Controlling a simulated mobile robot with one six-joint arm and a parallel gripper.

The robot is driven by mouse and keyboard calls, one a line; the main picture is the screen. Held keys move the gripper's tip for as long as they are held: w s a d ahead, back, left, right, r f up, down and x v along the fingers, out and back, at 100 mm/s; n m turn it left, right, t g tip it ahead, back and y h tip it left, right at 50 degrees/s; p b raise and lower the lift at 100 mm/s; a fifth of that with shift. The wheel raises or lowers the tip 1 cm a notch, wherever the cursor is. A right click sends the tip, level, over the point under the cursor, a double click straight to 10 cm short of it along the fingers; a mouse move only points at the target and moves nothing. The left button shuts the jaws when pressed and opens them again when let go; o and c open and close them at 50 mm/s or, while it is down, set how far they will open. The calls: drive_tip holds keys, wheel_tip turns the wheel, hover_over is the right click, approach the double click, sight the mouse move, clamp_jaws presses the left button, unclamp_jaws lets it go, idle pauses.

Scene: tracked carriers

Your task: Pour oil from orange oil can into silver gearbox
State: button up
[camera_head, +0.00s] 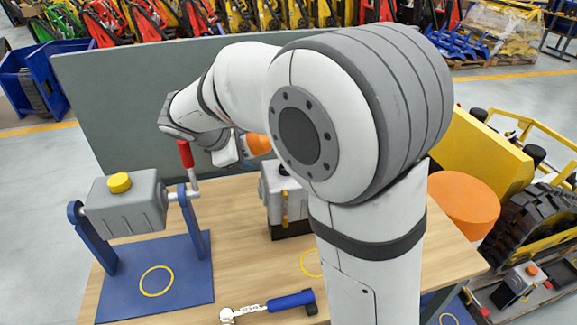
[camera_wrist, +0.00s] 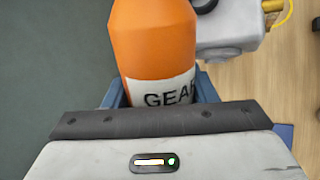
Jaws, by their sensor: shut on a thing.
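The orange oil can (camera_wrist: 152,48) has a white label reading "GEA", cut off at its edge. My gripper (camera_wrist: 160,88) is shut on it, with a blue finger on each side. In the head view the can (camera_head: 259,145) shows only in part behind my arm, above the far table edge; I cannot tell its tilt. A silver-grey gearbox-like housing (camera_head: 125,206) with a yellow cap and a red-handled crank sits on a blue stand at left. A second grey housing (camera_head: 277,188) on a black base stands mid-table, partly hidden by my arm. In the wrist view it seems to be the grey body (camera_wrist: 230,28) beside the can.
The wooden table (camera_head: 240,262) holds a blue-handled tool (camera_head: 270,304) at the front and a yellow ring mark. A grey-green panel (camera_head: 115,95) stands behind the table. An orange round-topped object (camera_head: 464,201) and yellow machinery (camera_head: 480,152) are at right.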

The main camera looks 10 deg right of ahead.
drive_tip(key=shift+w+a+f+m+t+y+b, duration=0.15)
drive_tip(key=shift+a+f+m+y+b, duration=0.2)
drive_tip(key=shift+y, duration=0.3)
drive_tip(key=shift+s+f+m+t+y+b, duration=0.15)
drive_tip(key=shift+f+y+b, duration=0.15)
drive_tip(key=shift+y+b, duration=0.25)
idle(3.7)
drive_tip(key=shift+w+y, duration=0.1)
drive_tip(key=shift+y, duration=0.3)
idle(1.5)
